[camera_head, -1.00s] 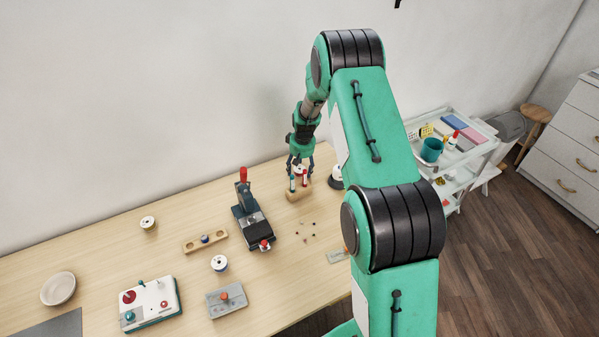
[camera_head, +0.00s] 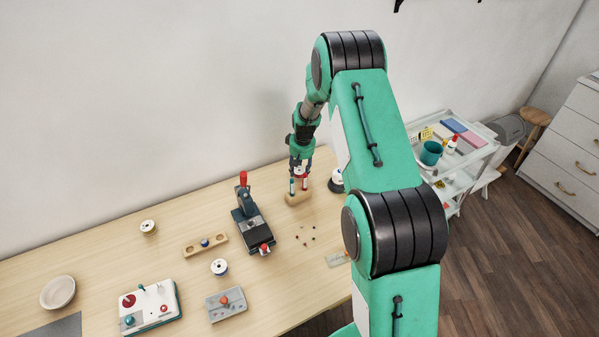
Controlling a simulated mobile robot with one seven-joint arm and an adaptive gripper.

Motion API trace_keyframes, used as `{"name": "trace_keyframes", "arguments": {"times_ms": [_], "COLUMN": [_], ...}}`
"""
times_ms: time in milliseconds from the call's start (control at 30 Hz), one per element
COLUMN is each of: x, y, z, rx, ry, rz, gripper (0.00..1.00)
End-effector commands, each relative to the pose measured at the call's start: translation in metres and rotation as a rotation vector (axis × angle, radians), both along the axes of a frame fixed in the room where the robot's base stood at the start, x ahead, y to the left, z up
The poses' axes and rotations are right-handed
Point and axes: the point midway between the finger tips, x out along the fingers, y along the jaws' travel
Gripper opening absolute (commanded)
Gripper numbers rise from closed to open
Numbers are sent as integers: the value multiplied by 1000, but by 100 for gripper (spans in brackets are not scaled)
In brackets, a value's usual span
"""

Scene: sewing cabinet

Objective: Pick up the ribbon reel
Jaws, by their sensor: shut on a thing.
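My gripper (camera_head: 300,167) points down at the back of the table, right behind a small wooden holder (camera_head: 299,198) with a teal and a red upright piece in it. It is shut on a small reel with a white top and some red (camera_head: 301,173), seemingly the ribbon reel. The holder's pieces partly hide the reel's lower part, so I cannot tell whether it touches the table.
A dark machine with a red knob (camera_head: 250,225) stands left of the holder. A wooden rack (camera_head: 205,244), a grey block (camera_head: 226,304), a white control box (camera_head: 149,304) and a bowl (camera_head: 58,292) lie further left. Small beads (camera_head: 306,236) lie in front. A white cart (camera_head: 465,165) stands right.

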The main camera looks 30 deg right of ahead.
Motion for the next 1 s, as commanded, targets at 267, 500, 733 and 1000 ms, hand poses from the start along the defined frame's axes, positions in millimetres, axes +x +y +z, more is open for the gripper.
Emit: {"name": "trace_keyframes", "arguments": {"times_ms": [267, 500, 733, 1000], "x": [1, 1, 0, 0], "y": [0, 0, 0, 0], "z": [44, 75, 86, 86], "rx": [-1, -1, -1, -1], "ry": [-3, -2, -1, -1], "rz": [0, 0, 0, 0], "gripper": [22, 22, 22, 22]}}
